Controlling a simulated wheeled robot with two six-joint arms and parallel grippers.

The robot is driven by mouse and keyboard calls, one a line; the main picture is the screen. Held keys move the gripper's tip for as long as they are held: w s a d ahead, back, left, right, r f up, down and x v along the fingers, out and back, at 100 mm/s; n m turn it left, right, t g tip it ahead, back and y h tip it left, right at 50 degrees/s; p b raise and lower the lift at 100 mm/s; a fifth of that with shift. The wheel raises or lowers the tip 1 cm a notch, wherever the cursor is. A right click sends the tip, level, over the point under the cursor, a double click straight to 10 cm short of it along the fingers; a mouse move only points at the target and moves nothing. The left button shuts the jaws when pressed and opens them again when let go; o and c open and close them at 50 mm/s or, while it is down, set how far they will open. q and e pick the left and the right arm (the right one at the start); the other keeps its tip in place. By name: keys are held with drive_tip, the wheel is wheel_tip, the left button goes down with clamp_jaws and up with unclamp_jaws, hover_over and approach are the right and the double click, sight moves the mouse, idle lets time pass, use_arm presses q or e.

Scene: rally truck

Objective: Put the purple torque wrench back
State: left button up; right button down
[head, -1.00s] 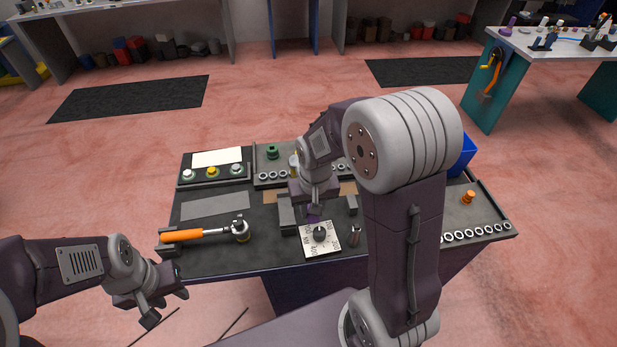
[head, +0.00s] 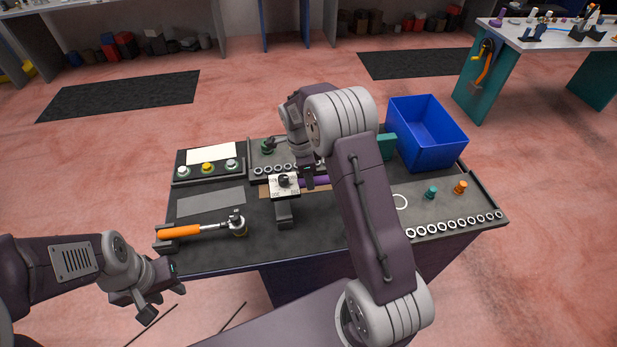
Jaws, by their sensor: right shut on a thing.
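The purple torque wrench (head: 319,182) shows as a short purple length, roughly level across the picture, above the middle of the workbench. My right gripper (head: 308,181) is shut on it. A white plate with a black dial (head: 284,184) is just left of the gripper, at the purple wrench's left end; I cannot tell whether they are joined. The wrench's right part is hidden behind my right arm. A grey block (head: 285,213) stands below the dial plate. My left gripper (head: 164,292) is open and empty, off the bench's front left corner.
An orange-handled ratchet wrench (head: 185,232) lies at the bench's front left. A button panel (head: 207,168) is at the back left. A blue bin (head: 427,132) stands at the back right. Teal (head: 431,192) and orange (head: 461,187) pieces stand on the right-hand tray. My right arm covers the bench's middle right.

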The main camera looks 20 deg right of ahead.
drive_tip(key=shift+a+r, duration=0.1)
drive_tip(key=shift+a, duration=0.25)
wheel_tip(320, 180, down, 7)
drive_tip(key=b, duration=0.5)
drive_tip(key=shift+f, duration=0.3)
drive_tip(key=shift+f, duration=0.25)
drive_tip(key=c, duration=1)
unclamp_jaws()
drive_tip(key=shift+r, duration=0.1)
drive_tip(key=shift+c, duration=0.2)
